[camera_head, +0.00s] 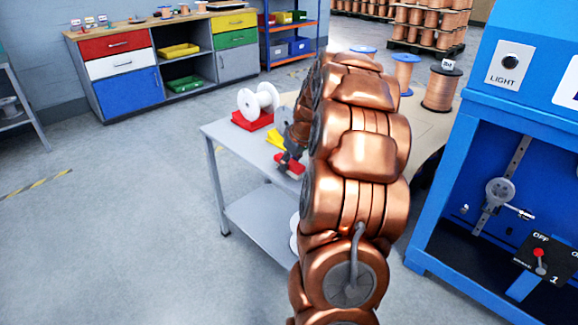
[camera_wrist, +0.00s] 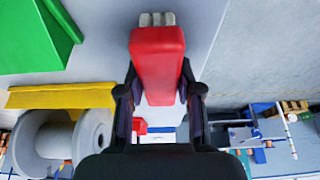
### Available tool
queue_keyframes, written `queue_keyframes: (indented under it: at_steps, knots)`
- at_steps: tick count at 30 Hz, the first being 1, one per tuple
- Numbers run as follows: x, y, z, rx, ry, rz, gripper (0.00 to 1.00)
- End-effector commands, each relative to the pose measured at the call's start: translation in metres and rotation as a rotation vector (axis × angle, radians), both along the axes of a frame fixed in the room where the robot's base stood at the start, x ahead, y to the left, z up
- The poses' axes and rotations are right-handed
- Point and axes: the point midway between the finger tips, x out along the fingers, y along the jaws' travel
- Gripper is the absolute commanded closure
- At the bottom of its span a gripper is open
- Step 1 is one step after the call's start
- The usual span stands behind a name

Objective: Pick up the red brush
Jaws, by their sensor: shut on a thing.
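The red brush (camera_wrist: 157,62) is between the two fingers of my gripper (camera_wrist: 157,92) in the wrist view. It has a red body and pale grey bristles at its far end. The fingers are shut on its sides. In the head view, my gripper (camera_head: 291,150) is over the grey table (camera_head: 232,133), near its front edge, with the red brush (camera_head: 290,165) at its tip. My copper-coloured arm hides part of the table. I cannot tell if the brush touches the tabletop.
A white spool (camera_head: 259,100), a red bin (camera_head: 252,120) and a yellow item (camera_head: 276,139) are on the table beside my gripper. Copper spools (camera_head: 441,88) stand behind my arm. A blue machine (camera_head: 480,150) is at right. The floor at left is clear.

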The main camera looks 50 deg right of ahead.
Motion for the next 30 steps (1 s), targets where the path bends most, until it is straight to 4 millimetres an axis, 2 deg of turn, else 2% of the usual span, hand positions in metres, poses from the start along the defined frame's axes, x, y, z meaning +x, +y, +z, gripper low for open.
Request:
queue_keyframes:
  at_steps: [11, 22, 30]
  knots:
    - [0.0, 0.0, 0.006, -0.001, -0.001, -0.001, 1.0]
    - [0.0, 0.0, 0.045, -0.001, -0.002, 0.0, 1.0]
    - [-0.027, 0.003, 0.044, 0.001, -0.001, -0.001, 1.0]
